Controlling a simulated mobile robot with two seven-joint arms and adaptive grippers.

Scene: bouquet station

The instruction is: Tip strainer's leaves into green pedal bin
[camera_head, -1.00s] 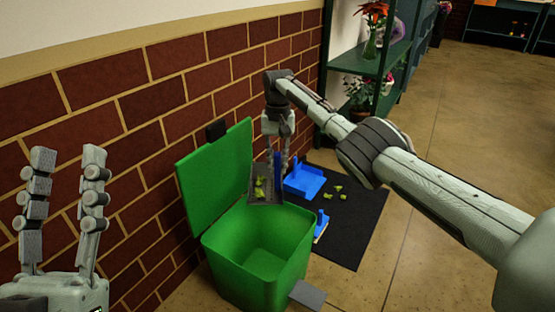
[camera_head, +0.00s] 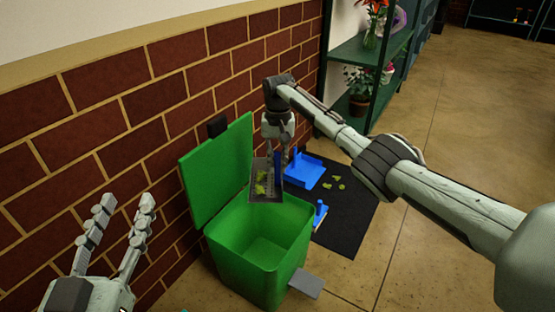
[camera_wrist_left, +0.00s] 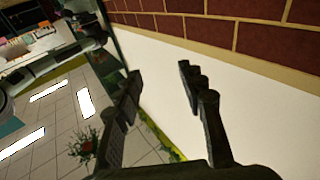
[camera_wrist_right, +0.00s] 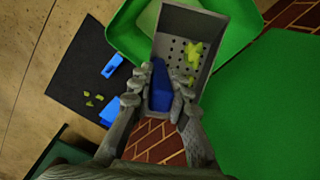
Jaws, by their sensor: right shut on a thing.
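The grey strainer (camera_head: 265,192) has a blue handle (camera_wrist_right: 160,88) and holds several yellow-green leaves (camera_head: 262,182). My right gripper (camera_head: 277,160) is shut on the blue handle and holds the strainer at the bin's back rim. In the right wrist view the strainer's perforated tray (camera_wrist_right: 182,35) shows with leaves along its right side. The green pedal bin (camera_head: 262,272) stands with its lid (camera_head: 217,172) open against the wall, and its visible inside looks empty. My left gripper (camera_head: 124,212) is open and empty at the lower left.
A black mat (camera_head: 345,225) lies right of the bin with a blue dustpan-like piece (camera_head: 305,172), a smaller blue piece (camera_head: 320,212) and loose leaves (camera_head: 337,183). The grey pedal (camera_head: 306,283) sticks out in front. A green shelf (camera_head: 362,95) with plants stands behind. Floor at right is clear.

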